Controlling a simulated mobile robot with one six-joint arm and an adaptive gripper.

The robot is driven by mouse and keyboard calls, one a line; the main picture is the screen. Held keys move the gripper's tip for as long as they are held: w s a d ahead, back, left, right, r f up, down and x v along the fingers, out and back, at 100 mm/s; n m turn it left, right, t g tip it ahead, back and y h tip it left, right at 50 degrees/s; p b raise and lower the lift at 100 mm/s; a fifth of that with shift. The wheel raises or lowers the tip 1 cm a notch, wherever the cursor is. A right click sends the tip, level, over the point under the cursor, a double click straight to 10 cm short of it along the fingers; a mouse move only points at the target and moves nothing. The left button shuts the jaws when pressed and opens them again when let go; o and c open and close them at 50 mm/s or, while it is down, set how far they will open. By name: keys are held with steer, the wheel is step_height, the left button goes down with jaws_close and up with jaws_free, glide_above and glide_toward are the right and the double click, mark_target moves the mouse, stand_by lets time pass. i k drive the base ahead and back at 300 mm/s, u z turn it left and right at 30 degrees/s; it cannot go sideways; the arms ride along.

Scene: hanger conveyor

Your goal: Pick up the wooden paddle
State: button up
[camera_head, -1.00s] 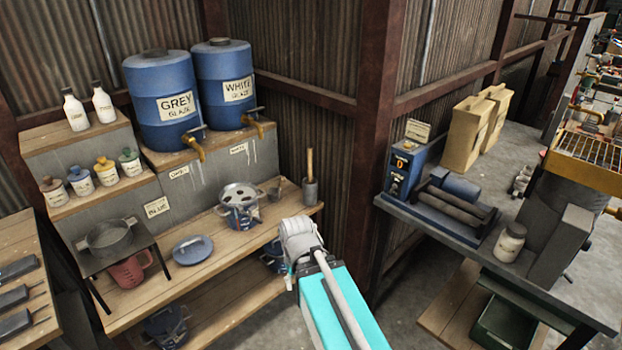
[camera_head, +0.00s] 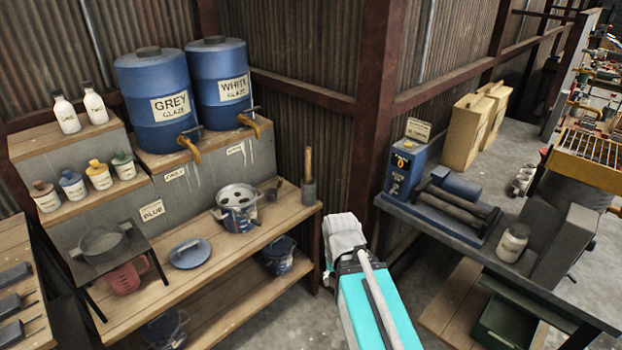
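A light wooden handle (camera_head: 308,163) stands upright at the right end of the glaze shelf, its lower end in a narrow grey holder (camera_head: 308,192). It is the only thing I see that could be the wooden paddle; its lower part is hidden. My arm, with a grey joint and turquoise link, reaches up from the bottom, to the right of the shelf and apart from the handle. My gripper itself does not show clearly; the arm hides it.
The wooden shelf (camera_head: 205,255) bears a spotted pot (camera_head: 237,222), a blue lid (camera_head: 190,253) and a red jug (camera_head: 126,276). Blue glaze barrels (camera_head: 158,100) stand above. A rusty post (camera_head: 368,130) and a machine bench (camera_head: 425,222) lie to the right.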

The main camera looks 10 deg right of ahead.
mark_target(308, 181)
steer(key=z, duration=0.1)
steer(key=i, duration=1)
steer(key=u, duration=0.05)
